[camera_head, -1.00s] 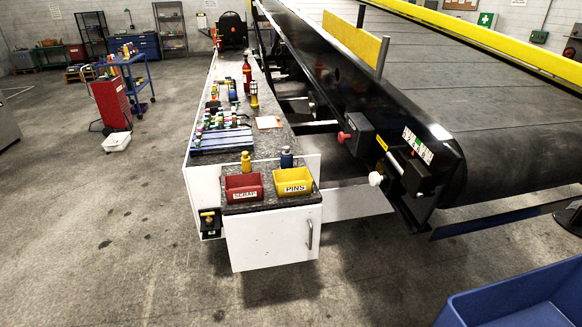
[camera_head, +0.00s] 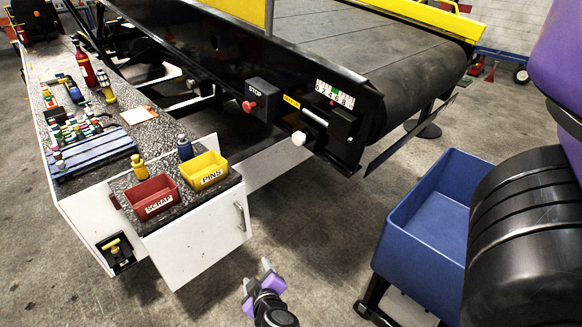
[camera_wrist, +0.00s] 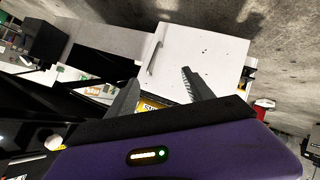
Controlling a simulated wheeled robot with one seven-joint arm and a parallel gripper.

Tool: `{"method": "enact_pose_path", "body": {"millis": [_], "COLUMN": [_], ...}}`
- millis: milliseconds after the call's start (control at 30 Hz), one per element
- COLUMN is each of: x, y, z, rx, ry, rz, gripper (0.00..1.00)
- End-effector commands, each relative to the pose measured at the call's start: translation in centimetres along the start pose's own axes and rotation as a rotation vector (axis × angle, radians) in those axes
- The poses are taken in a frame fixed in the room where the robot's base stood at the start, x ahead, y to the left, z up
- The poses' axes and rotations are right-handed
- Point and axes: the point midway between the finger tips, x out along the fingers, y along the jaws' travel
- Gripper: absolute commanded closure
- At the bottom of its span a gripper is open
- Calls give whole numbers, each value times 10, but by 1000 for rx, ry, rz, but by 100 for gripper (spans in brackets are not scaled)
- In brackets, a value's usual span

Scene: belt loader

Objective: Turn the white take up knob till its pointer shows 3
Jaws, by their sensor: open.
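The white take up knob (camera_head: 299,138) sticks out from the black side frame at the near end of the belt loader. In the wrist view, the fingers (camera_wrist: 158,92) point toward the white cabinet, and a white round knob (camera_wrist: 54,142) shows at lower left.
A black box with a red stop button (camera_head: 249,106) sits left of the knob. The white cabinet (camera_head: 205,240) carries a red scrap bin (camera_head: 152,197) and a yellow pins bin (camera_head: 206,172). A blue bin (camera_head: 425,215) stands at right. Open floor lies between cabinet and blue bin.

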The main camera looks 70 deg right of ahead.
Motion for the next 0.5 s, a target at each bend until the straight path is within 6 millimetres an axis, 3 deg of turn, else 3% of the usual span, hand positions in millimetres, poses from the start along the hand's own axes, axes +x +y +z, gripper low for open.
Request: {"method": "enact_pose_path", "body": {"millis": [33, 200, 333, 500], "x": [20, 64, 78, 72], "y": [15, 80, 139, 212], "z": [-15, -58, -96, -144], "rx": [18, 87, 162, 274], "ry": [-20, -101, -150, -189], "rz": [77, 359, 591, 878], "gripper": [40, 40, 40, 40]}}
